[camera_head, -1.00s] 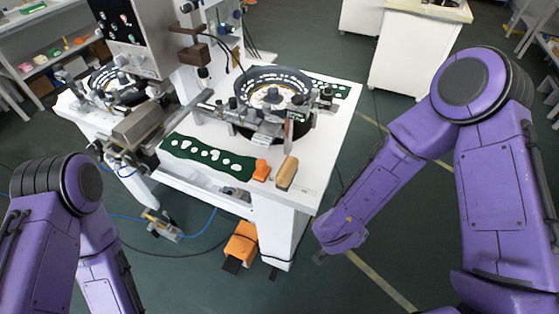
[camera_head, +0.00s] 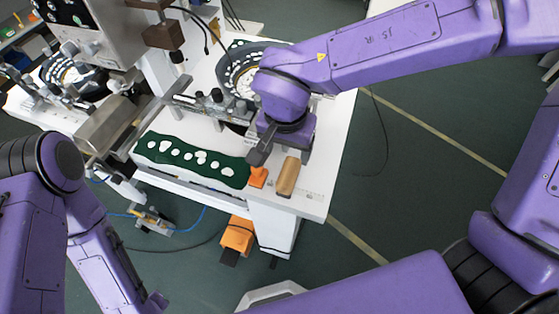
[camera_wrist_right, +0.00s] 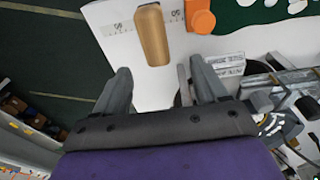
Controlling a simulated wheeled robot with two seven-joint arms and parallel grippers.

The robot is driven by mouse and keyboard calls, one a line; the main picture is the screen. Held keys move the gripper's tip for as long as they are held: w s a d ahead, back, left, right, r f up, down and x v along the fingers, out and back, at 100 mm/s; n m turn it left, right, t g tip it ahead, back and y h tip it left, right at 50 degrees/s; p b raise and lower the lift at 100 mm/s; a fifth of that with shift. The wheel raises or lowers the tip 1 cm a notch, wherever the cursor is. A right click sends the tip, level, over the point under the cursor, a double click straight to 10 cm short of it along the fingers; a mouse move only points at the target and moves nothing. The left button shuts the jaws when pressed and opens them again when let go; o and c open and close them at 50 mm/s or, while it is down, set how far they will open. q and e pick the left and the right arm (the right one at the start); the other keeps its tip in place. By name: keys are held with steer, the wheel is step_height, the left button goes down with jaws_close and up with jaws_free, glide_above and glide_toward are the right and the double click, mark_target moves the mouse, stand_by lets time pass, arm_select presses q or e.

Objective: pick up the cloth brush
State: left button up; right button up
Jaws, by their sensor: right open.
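The cloth brush (camera_head: 288,177), with a tan wooden back, lies on the white table near its front right corner. In the right wrist view the brush (camera_wrist_right: 152,35) is at the top centre, ahead of the fingertips and not between them. My right gripper (camera_head: 280,150) is over the table just behind the brush, partly hidden by its own wrist. In the wrist view the right gripper (camera_wrist_right: 163,78) is open and empty, its two fingers apart. My left arm shows at the lower left, but its gripper is out of view.
An orange block (camera_head: 258,177) sits close left of the brush. A dark green mat with white shapes (camera_head: 190,156) lies further left. A round feeder bowl (camera_head: 228,68) and metal fixtures stand behind. The table's front right corner is bare; a dark cable hangs at right.

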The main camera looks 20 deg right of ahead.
mark_target(289, 171)
step_height(289, 171, down, 3)
steer(key=shift+w+d+r, duration=0.1)
steer(key=shift+d+r, duration=0.05)
steer(key=shift+r, duration=0.05)
steer(key=f, duration=0.1)
steer(key=s+f, duration=0.1)
steer(key=shift+s+f, duration=0.25)
steer(key=shift+f, duration=0.1)
steer(key=f, duration=0.2)
steer(key=w+f, duration=0.1)
steer(key=f, duration=0.1)
steer(key=shift+w+d+f, duration=0.1)
steer(key=shift+w+f, duration=0.05)
steer(key=shift+f, duration=0.35)
steer(key=shift+s, duration=0.25)
arm_select(q)
steer(key=shift+s+d+f, duration=0.1)
steer(key=shift+s+f, duration=0.05)
steer(key=shift+s, duration=0.05)
steer(key=shift+w, duration=0.1)
arm_select(e)
steer(key=shift+w, duration=0.1)
arm_select(q)
steer(key=shift+r, duration=0.25)
arm_select(e)
steer(key=shift+f, duration=0.15)
